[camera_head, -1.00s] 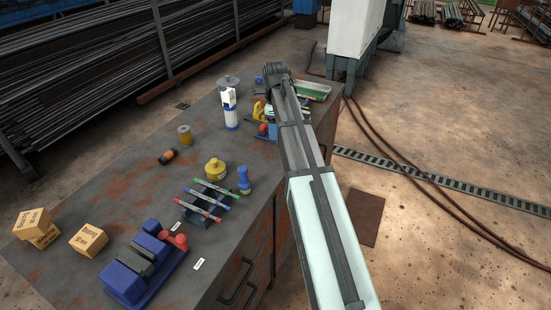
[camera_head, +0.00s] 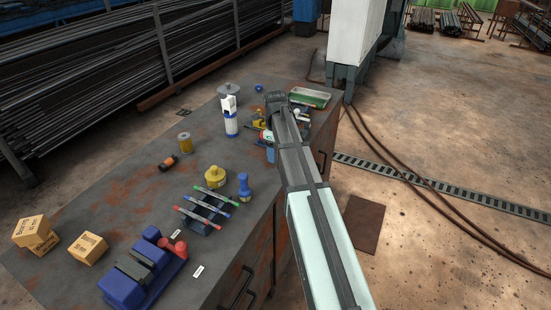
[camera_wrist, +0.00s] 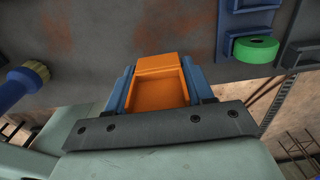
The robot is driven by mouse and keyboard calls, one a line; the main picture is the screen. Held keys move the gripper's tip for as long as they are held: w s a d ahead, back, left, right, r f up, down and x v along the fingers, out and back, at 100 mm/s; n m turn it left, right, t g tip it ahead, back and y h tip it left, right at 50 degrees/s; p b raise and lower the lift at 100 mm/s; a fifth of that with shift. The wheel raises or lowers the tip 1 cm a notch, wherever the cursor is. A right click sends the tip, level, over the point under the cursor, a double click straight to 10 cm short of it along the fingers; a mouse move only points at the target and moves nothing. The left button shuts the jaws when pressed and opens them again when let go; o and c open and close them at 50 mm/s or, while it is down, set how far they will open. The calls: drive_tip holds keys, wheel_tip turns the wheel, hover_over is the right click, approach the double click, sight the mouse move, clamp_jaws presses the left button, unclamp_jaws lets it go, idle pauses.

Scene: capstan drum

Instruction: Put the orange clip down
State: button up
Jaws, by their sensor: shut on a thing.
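The orange clip (camera_wrist: 171,93) is a box-like orange piece with a recessed face, seen in the wrist view. My gripper (camera_wrist: 158,82) is shut on it, with a blue finger along each side. The grey bench top (camera_wrist: 100,45) lies behind the clip in that view. I cannot tell whether the clip touches it. In the head view my arm reaches over the right edge of the bench (camera_head: 130,190). The clip cannot be made out there, and my arm covers part of that area.
A green ring (camera_wrist: 255,49) sits on a blue holder at the wrist view's upper right. A blue-and-yellow object (camera_wrist: 22,85) is at left. The head view shows a white-and-blue bottle (camera_head: 230,117), a yellow pot (camera_head: 215,175) and a pen rack (camera_head: 205,210).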

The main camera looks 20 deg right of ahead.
sight(276, 165)
drive_tip(key=shift+f, duration=1.55)
drive_tip(key=shift+f, duration=0.1)
drive_tip(key=o, duration=1)
wheel_tip(276, 165, up, 12)
drive_tip(key=shift+r, duration=0.15)
